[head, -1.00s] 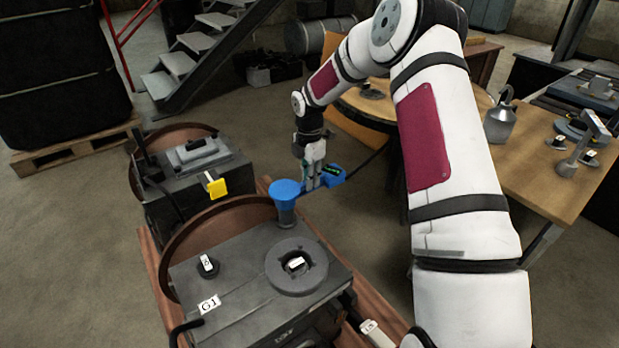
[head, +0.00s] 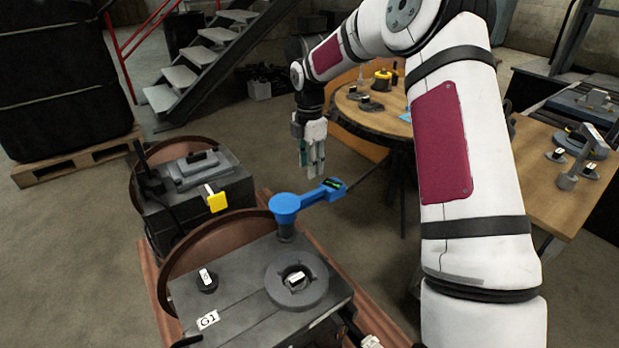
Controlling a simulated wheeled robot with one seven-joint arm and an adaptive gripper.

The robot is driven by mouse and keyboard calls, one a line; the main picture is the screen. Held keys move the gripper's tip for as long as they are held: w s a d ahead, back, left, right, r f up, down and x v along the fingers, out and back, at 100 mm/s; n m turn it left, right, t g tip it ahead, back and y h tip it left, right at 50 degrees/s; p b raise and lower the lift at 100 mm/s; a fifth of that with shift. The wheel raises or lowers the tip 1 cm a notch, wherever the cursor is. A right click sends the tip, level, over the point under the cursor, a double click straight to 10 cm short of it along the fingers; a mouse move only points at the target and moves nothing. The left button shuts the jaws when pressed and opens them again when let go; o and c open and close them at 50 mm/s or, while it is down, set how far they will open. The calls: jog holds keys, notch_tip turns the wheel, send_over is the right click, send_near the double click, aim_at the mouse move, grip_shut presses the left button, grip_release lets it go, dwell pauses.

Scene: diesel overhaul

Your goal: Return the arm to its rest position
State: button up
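My gripper (head: 314,168) hangs at the end of my raised arm, pointing down in the open space between the engine block and the round table. It holds nothing that I can see, and its fingers look close together, but I cannot tell if they are open or shut. The blue torque tool (head: 308,197) with a small display sits on a dark post at the back corner of the front engine block (head: 235,290). My gripper is above and behind the tool's handle, apart from it.
A second engine block (head: 195,195) with a yellow tag stands behind the first. A round wooden table (head: 345,115) with small parts is behind my gripper. A workbench (head: 545,190) with parts is at the right. Metal stairs (head: 195,70) rise at the back left.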

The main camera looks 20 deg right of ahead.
jog(key=shift+r, duration=1.05)
jog(key=s+a+r+m+t+h+p, duration=0.1)
jog(key=s+a+r+m+p, duration=0.25)
jog(key=s+r, duration=0.65)
jog(key=s+a+r+m+t+h+p, duration=0.15)
jog(key=s+r+m, duration=0.35)
jog(key=s+r, duration=0.5)
jog(key=s+a+r+m+p, duration=0.1)
jog(key=s+m, duration=0.3)
jog(key=s, duration=0.4)
jog(key=s+a+r+m+t+y+p, duration=0.1)
jog(key=s+a+r+m+p, duration=0.1)
jog(key=s, duration=0.6)
jog(key=s+a+r+m+y+p, duration=0.1)
jog(key=s+r+m+p, duration=0.2)
jog(key=s+m, duration=0.3)
jog(key=shift+s+a+r+t+p, duration=0.35)
jog(key=shift+s+r, duration=0.3)
jog(key=shift+s, duration=0.7)
jog(key=shift+d+y, duration=0.1)
jog(key=shift+y, duration=0.15)
